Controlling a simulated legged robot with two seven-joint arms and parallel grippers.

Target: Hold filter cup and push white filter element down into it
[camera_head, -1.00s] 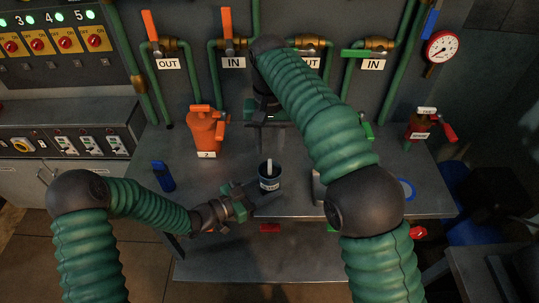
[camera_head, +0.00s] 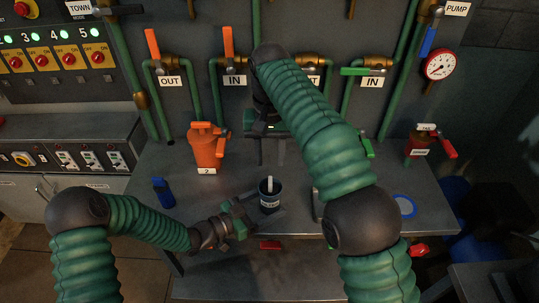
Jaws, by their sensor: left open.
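The filter cup (camera_head: 270,204) is a dark, labelled cup standing upright near the front edge of the metal table. The white filter element (camera_head: 270,184) stands upright in it, its top showing above the rim; how deep it sits is hidden. My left gripper (camera_head: 265,211) is open at the cup, its fingers reaching in from the left, low around the cup; contact cannot be told. My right gripper (camera_head: 270,160) is behind and above the cup in the picture, fingers pointing down and apart, with nothing seen between them.
An orange filter housing (camera_head: 206,149) stands left on the table (camera_head: 225,185). A blue item (camera_head: 163,192) lies at the left front. A red-handled unit (camera_head: 418,145) and a blue ring (camera_head: 404,204) are at right. My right arm hides part of the table's right half. Pipes and valves line the wall.

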